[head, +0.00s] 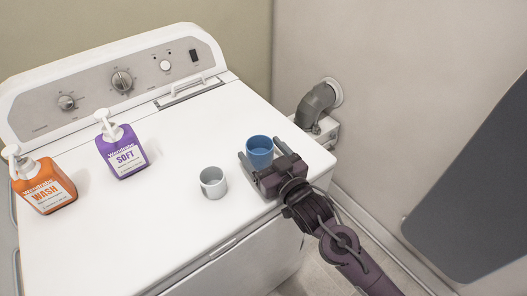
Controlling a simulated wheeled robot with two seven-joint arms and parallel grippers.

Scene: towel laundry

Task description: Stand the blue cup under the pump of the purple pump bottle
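The blue cup (260,147) stands upright near the right edge of the white washer top. My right gripper (261,154) reaches in from the lower right with one finger on each side of the cup. The fingers are spread wide and look slightly apart from it; their lower contact is partly hidden. The purple pump bottle (122,152), labelled SOFT, stands at the left-centre of the washer top. Its white pump (105,119) points to the left. My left gripper is not in view.
A grey-white cup (213,182) stands left of the blue cup. An orange pump bottle (44,186), labelled WASH, stands at the far left. The washer's control panel (115,82) rises behind. The washer top is clear between the purple bottle and the cups.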

